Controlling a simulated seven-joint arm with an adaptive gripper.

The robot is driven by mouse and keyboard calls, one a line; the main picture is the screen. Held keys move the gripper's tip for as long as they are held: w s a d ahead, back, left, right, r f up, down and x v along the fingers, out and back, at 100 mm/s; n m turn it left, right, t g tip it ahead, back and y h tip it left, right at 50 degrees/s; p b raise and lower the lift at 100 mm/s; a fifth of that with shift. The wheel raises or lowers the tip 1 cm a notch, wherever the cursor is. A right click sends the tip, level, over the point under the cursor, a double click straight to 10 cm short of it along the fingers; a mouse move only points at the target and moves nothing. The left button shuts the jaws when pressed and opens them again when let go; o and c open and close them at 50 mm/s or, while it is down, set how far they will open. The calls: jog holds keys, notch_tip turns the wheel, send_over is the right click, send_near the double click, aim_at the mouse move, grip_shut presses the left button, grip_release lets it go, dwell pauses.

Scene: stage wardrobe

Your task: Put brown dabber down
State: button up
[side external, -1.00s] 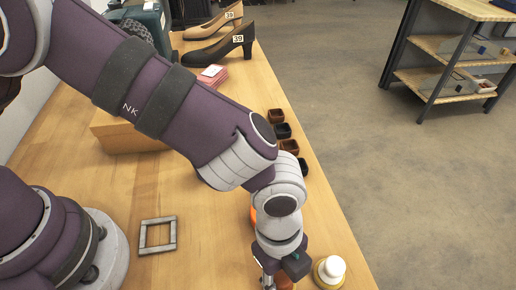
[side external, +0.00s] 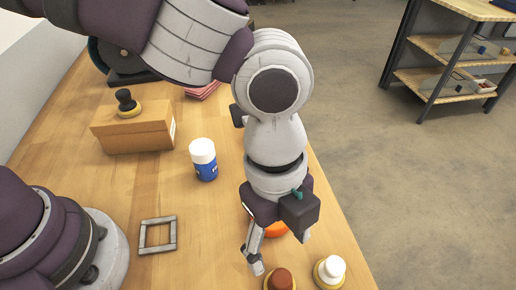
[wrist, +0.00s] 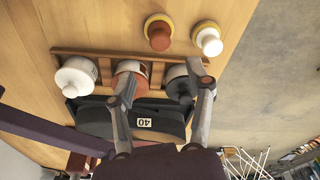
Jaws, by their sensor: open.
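The brown dabber (side external: 280,279) stands on the table near its front edge, beside the white dabber (side external: 330,271). In the wrist view the brown dabber (wrist: 159,34) has a yellowish base and stands next to the white dabber (wrist: 207,39), a small gap between them. My gripper (side external: 250,259) is open and empty, raised and apart from the brown dabber. In the wrist view its two fingers (wrist: 163,84) are spread over a wooden rack, with the brown dabber beyond the fingertips.
The wooden rack (wrist: 92,55) holds white, red-brown and dark-topped items; a dark shoe tagged 40 (wrist: 150,124) lies beside it. A blue bottle with white cap (side external: 204,160), a square frame (side external: 158,249) and a box (side external: 135,137) bearing a black dabber (side external: 127,103) stand on the table.

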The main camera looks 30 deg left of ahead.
jog(key=w+a+r+n+t, duration=0.2)
jog(key=a+r+n, duration=0.3)
jog(key=a, duration=0.2)
jog(key=w+a+r+n+t, duration=0.1)
jog(key=w+a+r+n, duration=0.3)
jog(key=a, duration=0.3)
jog(key=s+a+n+t+y, duration=0.1)
jog(key=s+a+n+t, duration=0.2)
jog(key=a+n, duration=0.9)
jog(key=s+n, duration=0.1)
jog(key=s, duration=0.2)
jog(key=shift+r+y, duration=0.3)
jog(key=shift+r, duration=0.05)
